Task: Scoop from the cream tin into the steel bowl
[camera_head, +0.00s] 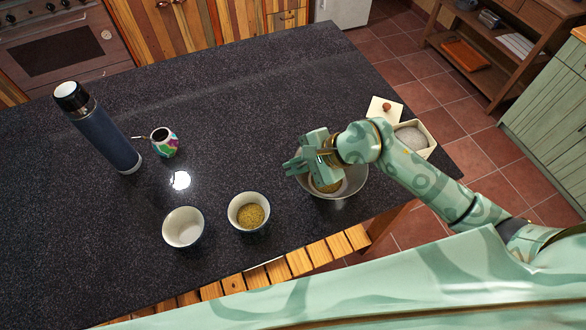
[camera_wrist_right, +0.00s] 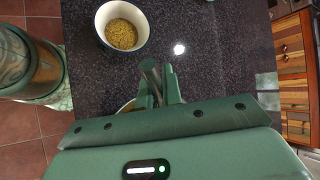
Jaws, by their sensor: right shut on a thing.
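The cream tin (camera_head: 431,150) stands open at the right end of the counter with pale, grainy stuff inside. The steel bowl (camera_head: 352,190) is left of it, near the front edge, with some yellow-brown stuff visible inside. My right gripper (camera_head: 292,168) is over the bowl and hides much of it. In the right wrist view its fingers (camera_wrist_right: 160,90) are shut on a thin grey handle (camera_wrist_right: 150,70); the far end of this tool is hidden. A sliver of the bowl's rim shows below the fingers there. My left gripper is not in view.
A bowl of yellow grains (camera_head: 249,212) and a white bowl (camera_head: 183,228) stand left. A blue flask (camera_head: 104,133) and a colourful mug (camera_head: 165,143) stand farther left. The counter's back middle is clear.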

